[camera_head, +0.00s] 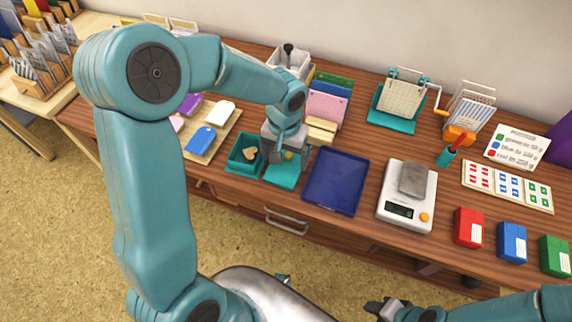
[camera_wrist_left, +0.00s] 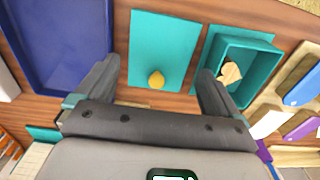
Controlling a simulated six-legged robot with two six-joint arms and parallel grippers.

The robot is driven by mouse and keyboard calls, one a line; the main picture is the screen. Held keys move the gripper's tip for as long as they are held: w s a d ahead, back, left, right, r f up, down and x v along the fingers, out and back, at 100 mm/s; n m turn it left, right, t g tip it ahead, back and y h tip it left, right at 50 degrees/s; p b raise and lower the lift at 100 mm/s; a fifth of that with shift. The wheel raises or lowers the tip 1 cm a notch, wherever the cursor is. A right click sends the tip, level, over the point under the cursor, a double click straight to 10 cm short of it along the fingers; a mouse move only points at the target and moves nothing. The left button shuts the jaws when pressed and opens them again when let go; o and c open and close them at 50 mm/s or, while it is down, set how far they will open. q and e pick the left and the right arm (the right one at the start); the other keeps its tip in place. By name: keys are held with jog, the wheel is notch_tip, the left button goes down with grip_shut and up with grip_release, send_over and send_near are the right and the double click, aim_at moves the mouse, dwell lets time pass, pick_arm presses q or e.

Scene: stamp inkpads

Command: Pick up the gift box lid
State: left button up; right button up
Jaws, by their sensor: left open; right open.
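The gift box lid is a flat teal square (camera_head: 281,181) lying on the table, with a small yellow knob. In the left wrist view, the lid (camera_wrist_left: 165,35) is in the middle and its knob (camera_wrist_left: 156,79) shows between the fingers, apart from both. My left gripper (camera_head: 286,160) is over the lid, pointing down, and hides part of it in the head view. In the wrist view the left gripper (camera_wrist_left: 158,72) is open and empty. The teal gift box (camera_head: 238,168) stands open beside the lid, with a wooden heart (camera_head: 250,154) in it. My right gripper (camera_head: 384,306) is open at the bottom.
A blue tray (camera_head: 335,181) lies close to the right of the lid. A scale (camera_head: 407,196) with a grey block stands further right. A board with coloured tags (camera_head: 222,138) is left of the box. Pink cards (camera_head: 326,108) stand behind.

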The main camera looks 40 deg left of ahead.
aim_at(285, 168)
pick_arm(q)
notch_tip(285, 168, down, 4)
jog(key=shift+s+f, duration=0.1)
jog(key=c, duration=0.7)
